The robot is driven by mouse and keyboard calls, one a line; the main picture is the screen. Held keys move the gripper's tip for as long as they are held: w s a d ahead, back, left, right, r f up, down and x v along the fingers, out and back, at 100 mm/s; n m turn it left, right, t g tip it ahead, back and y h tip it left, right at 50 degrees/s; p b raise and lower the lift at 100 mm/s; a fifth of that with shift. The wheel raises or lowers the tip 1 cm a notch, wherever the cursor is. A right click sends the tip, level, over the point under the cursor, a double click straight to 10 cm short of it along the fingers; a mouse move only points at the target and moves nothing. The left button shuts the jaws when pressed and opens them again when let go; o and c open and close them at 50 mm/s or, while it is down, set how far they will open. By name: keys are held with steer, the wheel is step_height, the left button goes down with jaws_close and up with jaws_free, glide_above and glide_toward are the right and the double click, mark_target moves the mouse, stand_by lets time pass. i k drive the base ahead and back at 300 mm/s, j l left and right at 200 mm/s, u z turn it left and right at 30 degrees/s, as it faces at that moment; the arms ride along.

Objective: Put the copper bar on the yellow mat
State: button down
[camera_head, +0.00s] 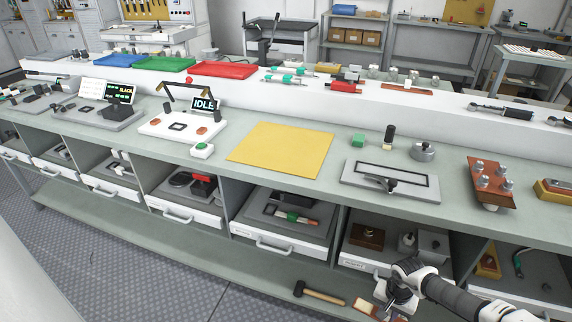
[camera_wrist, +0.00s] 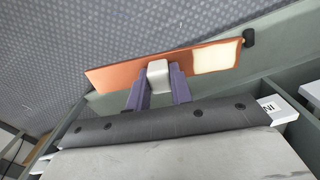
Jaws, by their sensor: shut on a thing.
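The copper bar (camera_wrist: 115,76) is a flat orange-brown strip with a pale patch near one end. In the wrist view it lies across the tips of my gripper (camera_wrist: 158,85), whose purple fingers are shut on it around a grey block at its middle. In the head view the bar (camera_head: 366,308) shows at the bottom, below the bench top, partly hidden by my gripper (camera_head: 393,305). The yellow mat (camera_head: 281,150) lies flat and bare on the bench top, up and left of my gripper.
The bench edge and open drawers (camera_head: 285,230) lie between my gripper and the mat. A grey framed tray (camera_head: 391,180) is right of the mat, and the IDLE tester (camera_head: 183,126) is left. A mallet (camera_head: 319,293) lies low, left of my gripper.

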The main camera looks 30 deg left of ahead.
mark_target(284, 145)
steer(key=u, duration=1)
steer(key=l+u, duration=0.15)
steer(key=l, duration=0.6)
